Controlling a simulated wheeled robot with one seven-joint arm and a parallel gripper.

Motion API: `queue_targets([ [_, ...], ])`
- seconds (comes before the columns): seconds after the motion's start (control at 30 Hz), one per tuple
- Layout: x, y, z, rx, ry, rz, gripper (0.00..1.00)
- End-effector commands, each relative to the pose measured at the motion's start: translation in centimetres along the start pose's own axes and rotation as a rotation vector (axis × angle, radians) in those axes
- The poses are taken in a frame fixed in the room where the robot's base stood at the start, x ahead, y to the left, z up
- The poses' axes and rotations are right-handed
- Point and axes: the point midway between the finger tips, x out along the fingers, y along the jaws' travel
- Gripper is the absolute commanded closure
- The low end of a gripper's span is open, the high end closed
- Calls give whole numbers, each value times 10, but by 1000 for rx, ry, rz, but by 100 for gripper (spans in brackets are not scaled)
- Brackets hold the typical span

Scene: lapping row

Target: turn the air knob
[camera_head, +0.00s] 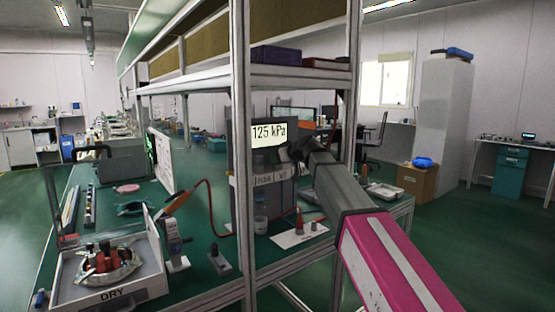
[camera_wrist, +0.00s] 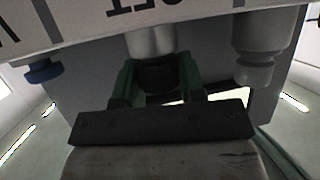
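A grey unit (camera_head: 276,196) stands on the bench with a lit display (camera_head: 269,134) that reads 125 kPa. My gripper (camera_head: 297,150) is at the upper part of the unit, reaching in from the right, and its fingers are small and dark there. In the wrist view, the green fingers of my gripper (camera_wrist: 157,82) stand on both sides of a dark round knob (camera_wrist: 157,75) on a silver collar, seemingly the air knob. They look closed against its sides. The knob's far side is hidden.
A grey fitting (camera_wrist: 257,52) and a blue knob (camera_wrist: 42,72) flank the knob. An upright post (camera_head: 240,150) stands close left of the unit. A red-tipped bottle (camera_head: 300,222) stands in front. The DRY tray (camera_head: 112,296) is at the front left.

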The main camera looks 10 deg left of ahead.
Motion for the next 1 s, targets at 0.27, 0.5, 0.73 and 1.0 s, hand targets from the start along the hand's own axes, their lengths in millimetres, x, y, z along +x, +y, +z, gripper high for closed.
queue_targets([
  [0.27,0,0,0,3,-1,7,86],
  [0.5,-1,-1,0,35,0,86,86],
  [0.73,-1,-2,0,89,0,220,86],
  [1.0,0,-1,0,149,1,367,86],
])
